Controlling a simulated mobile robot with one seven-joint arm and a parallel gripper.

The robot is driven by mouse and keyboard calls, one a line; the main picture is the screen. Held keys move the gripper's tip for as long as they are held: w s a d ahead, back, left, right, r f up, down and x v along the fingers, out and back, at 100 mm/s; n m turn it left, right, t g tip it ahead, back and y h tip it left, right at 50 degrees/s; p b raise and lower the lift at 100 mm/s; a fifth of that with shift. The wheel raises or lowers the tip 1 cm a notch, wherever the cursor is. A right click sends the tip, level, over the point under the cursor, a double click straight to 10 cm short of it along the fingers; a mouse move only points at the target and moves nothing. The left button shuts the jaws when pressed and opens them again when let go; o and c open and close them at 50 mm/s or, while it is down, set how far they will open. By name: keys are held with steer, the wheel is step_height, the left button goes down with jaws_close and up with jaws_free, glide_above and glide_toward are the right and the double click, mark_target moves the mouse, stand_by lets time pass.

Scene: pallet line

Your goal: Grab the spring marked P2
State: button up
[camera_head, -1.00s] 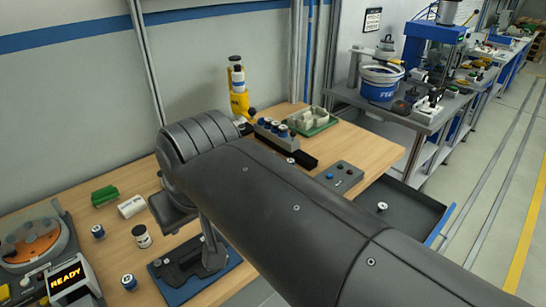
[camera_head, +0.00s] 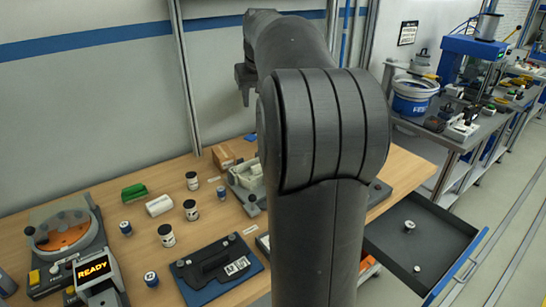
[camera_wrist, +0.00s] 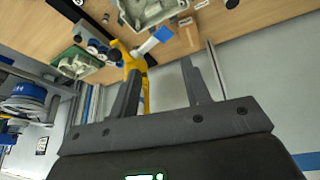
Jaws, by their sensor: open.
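I cannot make out a spring marked P2; no P2 label is readable in either view. Small metal-ended parts stand on the wooden bench: one blue-and-silver part (camera_head: 151,279) at the front, another (camera_head: 126,228) behind it, and a smaller blue one (camera_head: 221,193) near the middle. Two small pale parts lie in the open drawer, one farther back (camera_head: 409,226) and one nearer (camera_head: 417,268). My gripper (camera_wrist: 161,68) is open, with nothing between its fingers. It is raised near the wall, away from these parts. My arm hides the bench's middle and right.
Several black-and-white jars (camera_head: 166,235), a green block (camera_head: 134,193), a white cylinder (camera_head: 159,205) and a READY device (camera_head: 94,269) occupy the left bench. A dark blue fixture (camera_head: 217,268) sits at the front. The open drawer (camera_head: 440,236) juts out right. A yellow-bodied tool (camera_wrist: 131,60) shows beyond the fingers.

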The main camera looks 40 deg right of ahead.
steer(key=shift+m, duration=0.4)
steer(key=w+d+f, duration=0.1)
steer(key=d, duration=0.2)
steer(key=w+d+f, duration=0.1)
steer(key=d, duration=0.3)
steer(key=w+d+f, duration=0.1)
steer(key=d, duration=0.3)
steer(key=shift+w+d+f, duration=0.1)
steer(key=shift+d+f, duration=0.1)
steer(key=shift+d, duration=0.05)
steer(key=d+f+m, duration=0.1)
steer(key=d+f, duration=0.3)
steer(key=d, duration=0.7)
steer(key=f, duration=0.7)
steer(key=w+f, duration=0.1)
steer(key=f, duration=0.6)
steer(key=w+d+f, duration=0.1)
steer(key=f, duration=0.6)
steer(key=shift+f, duration=0.4)
steer(key=x, duration=0.4)
steer(key=shift+s+a+f, duration=0.1)
steer(key=shift+a+f, duration=0.25)
steer(key=shift+f, duration=0.15)
steer(key=shift+d+f, duration=0.1)
steer(key=shift+f, duration=0.2)
steer(key=shift+c, duration=0.2)
jaws_close()
